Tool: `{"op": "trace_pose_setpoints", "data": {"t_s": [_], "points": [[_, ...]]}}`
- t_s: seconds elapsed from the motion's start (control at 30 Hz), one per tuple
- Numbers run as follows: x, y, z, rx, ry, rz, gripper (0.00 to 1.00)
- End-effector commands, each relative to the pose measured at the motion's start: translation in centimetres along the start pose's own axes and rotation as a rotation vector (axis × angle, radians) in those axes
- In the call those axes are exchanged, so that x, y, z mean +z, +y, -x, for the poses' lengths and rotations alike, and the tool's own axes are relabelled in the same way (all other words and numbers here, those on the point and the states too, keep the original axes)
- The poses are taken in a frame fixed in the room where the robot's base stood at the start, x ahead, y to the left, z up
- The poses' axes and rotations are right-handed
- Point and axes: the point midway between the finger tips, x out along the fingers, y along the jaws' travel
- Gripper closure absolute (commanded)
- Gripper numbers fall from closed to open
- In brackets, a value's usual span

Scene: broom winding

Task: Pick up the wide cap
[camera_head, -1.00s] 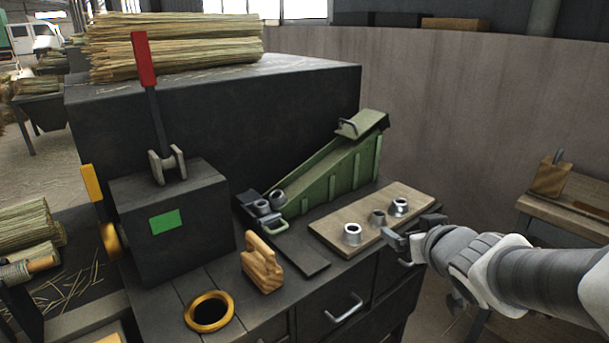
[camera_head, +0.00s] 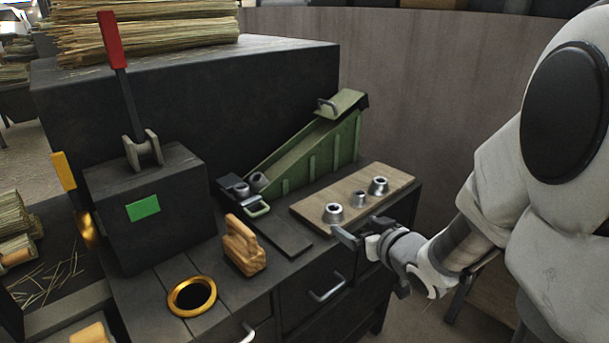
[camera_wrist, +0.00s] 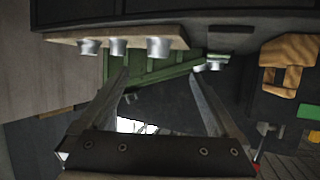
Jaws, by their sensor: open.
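Three grey metal caps stand in a row on a wooden board: a near cap (camera_head: 333,213), a smaller middle cap (camera_head: 359,198) and a far cap (camera_head: 378,186). I cannot tell for sure which is the wide cap; the near and far ones look wider than the middle one. In the wrist view the caps (camera_wrist: 158,48) hang at the top, with the picture turned over. My gripper (camera_head: 358,231) is at the board's front edge, close to the near and middle caps. Its fingers (camera_wrist: 160,78) are apart with nothing between them.
The wooden board (camera_head: 400,179) lies on the dark bench. A green chute (camera_head: 310,160) with more caps at its low end stands behind it. A wooden block (camera_head: 243,247), a brass ring (camera_head: 192,296) and a red-handled lever box (camera_head: 150,205) are to the left.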

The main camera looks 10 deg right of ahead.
Motion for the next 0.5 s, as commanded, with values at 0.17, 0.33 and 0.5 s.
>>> {"op": "trace_pose_setpoints", "data": {"t_s": [0.17,0.33,0.5], "points": [[-0.2,0.0,-0.9,0.003,-0.005,0.001,0.03],[0.5,0.0,-5.2,0.002,-0.002,0.003,0.03],[0.2,0.1,-7.6,0.004,-0.001,0.003,0.03]]}}
